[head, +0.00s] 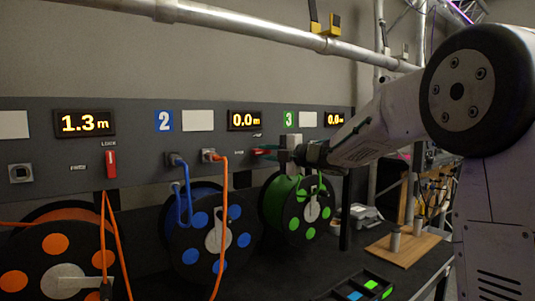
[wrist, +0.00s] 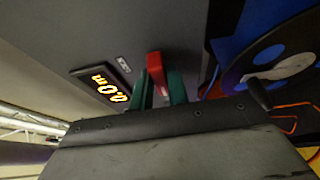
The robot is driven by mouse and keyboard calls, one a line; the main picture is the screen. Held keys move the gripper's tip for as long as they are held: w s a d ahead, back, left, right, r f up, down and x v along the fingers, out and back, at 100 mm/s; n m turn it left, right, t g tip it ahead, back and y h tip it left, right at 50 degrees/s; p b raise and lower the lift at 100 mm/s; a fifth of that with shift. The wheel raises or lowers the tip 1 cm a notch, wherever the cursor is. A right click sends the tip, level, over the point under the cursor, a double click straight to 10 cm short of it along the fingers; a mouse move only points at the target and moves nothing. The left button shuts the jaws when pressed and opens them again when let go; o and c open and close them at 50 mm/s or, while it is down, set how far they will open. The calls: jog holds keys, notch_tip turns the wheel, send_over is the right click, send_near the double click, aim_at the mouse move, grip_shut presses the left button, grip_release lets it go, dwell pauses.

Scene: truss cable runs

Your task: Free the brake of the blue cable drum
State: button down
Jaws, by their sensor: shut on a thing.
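The blue cable drum (head: 184,258) stands under panel section 2 in the head view, its round face with blue discs and a pale crank plate. It also shows at the right of the wrist view (wrist: 262,62). Its red brake lever (head: 259,152) is on the panel below the 0.0 m display (head: 244,121). My gripper (head: 271,154) reaches in from the right, its green fingers on either side of the lever. In the wrist view the lever (wrist: 155,66) sits between the fingers, gripped. The fingers hide part of it, so its exact setting is unclear.
The orange drum (head: 45,262) stands left, its red lever (head: 110,163) upright under LOCK. The green drum (head: 272,205) is right, just below my gripper. An orange cable (head: 223,215) and a blue cable (head: 187,200) hang before the blue drum. A wooden board (head: 405,250) lies right.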

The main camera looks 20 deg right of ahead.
dwell(0.4)
jog(key=c, duration=1.4)
grip_release()
jog(key=shift+o, duration=0.2)
jog(key=v, duration=0.7)
jog(key=shift+s+d, duration=0.2)
jog(key=shift+s, duration=0.15)
